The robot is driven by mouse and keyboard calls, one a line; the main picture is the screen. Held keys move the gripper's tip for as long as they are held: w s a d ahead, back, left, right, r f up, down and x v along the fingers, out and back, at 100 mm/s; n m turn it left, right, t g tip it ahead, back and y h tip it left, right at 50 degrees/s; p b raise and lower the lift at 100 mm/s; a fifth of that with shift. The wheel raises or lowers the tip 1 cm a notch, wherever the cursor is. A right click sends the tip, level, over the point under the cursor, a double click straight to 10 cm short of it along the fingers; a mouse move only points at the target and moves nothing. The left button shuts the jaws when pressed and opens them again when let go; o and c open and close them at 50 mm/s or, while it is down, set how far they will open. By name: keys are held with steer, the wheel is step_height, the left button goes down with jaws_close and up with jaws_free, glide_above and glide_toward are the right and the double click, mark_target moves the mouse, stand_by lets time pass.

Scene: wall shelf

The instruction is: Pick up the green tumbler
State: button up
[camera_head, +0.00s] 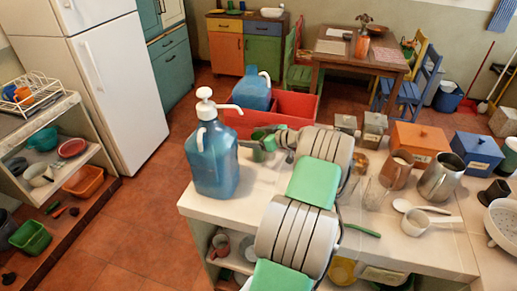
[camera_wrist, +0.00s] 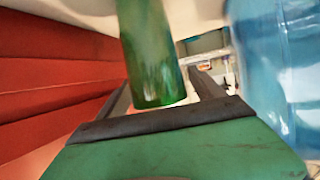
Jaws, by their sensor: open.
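The green tumbler (camera_head: 262,153) stands on the white counter (camera_head: 213,208), partly hidden by my gripper (camera_head: 280,138). In the wrist view the tumbler (camera_wrist: 148,50) is translucent green and shows between the two dark fingers of my gripper (camera_wrist: 161,84). The fingers are apart, with a visible gap on the right side of the tumbler. I cannot tell whether the left finger touches it. My arm hides part of the counter.
A blue pump bottle (camera_head: 213,160) stands close on the left, large at the right of the wrist view (camera_wrist: 275,70). A red crate (camera_head: 292,106) is behind, with a blue jug (camera_head: 253,92). Metal pitchers (camera_head: 438,180) and canisters (camera_head: 374,128) stand to the right.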

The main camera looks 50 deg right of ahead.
jaws_close()
stand_by(0.8)
